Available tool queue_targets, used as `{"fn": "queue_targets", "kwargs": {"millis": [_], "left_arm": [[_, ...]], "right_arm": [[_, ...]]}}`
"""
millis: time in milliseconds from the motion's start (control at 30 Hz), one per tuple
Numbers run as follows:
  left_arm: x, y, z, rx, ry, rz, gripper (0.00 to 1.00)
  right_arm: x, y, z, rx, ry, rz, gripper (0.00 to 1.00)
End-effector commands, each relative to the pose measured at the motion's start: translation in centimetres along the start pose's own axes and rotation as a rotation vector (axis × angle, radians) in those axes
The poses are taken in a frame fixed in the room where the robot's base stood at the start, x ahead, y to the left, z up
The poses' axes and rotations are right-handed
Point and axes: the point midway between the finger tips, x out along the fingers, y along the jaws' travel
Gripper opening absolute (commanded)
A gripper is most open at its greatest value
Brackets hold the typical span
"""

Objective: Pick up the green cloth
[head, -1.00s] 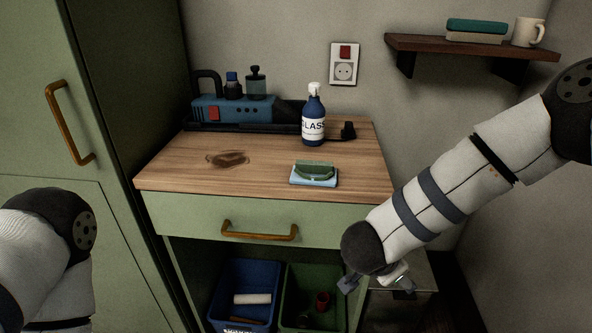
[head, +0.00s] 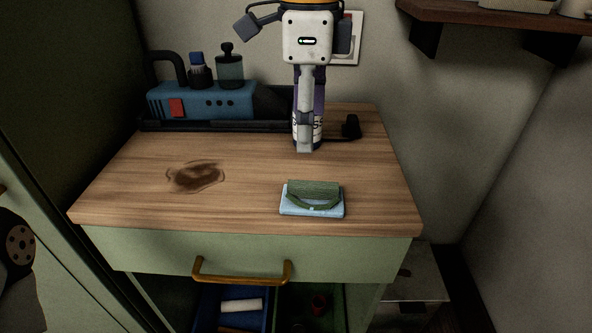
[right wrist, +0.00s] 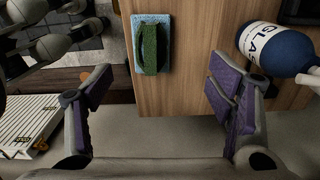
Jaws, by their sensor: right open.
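The green cloth (head: 314,189) lies folded on a light blue pad (head: 297,208) near the front right of the wooden bench top. In the right wrist view the cloth (right wrist: 150,50) is at the top, left of centre, on the pad (right wrist: 136,28). My right gripper (head: 309,115) is above the back of the bench, beyond the cloth and in front of the bottle. In the right wrist view its purple-lined fingers (right wrist: 160,88) are wide apart with nothing between them.
A blue bottle (right wrist: 276,48) labelled GLASS is close to the right finger and mostly hidden behind my gripper in the head view. A blue machine (head: 205,103) stands back left. A dark stain (head: 195,177) marks the bench top (head: 245,150). A shelf (head: 480,22) is upper right.

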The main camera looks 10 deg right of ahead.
Motion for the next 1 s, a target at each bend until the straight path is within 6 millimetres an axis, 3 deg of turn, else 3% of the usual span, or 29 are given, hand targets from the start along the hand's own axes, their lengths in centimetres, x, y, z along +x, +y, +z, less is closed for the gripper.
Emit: {"fn": "queue_targets", "kwargs": {"millis": [233, 600, 900, 1000], "left_arm": [[0.4, 0.0, 0.4, 0.0, -0.016, -0.001, 0.0], [0.6, 0.0, 0.4, 0.0, -0.019, -0.001, 0.0], [0.6, 0.0, 0.5, 0.0, -0.02, -0.001, 0.0], [0.6, 0.0, 0.5, 0.0, -0.02, -0.001, 0.0]], "right_arm": [[4.9, 0.3, 0.0, -0.002, -0.002, 0.012, 0.75], [10.9, 0.7, 0.0, -0.001, -0.002, 0.008, 0.75], [11.8, 0.6, 0.0, -0.001, -0.004, 0.003, 0.75], [11.8, 0.6, 0.0, -0.001, -0.004, 0.003, 0.52]]}}
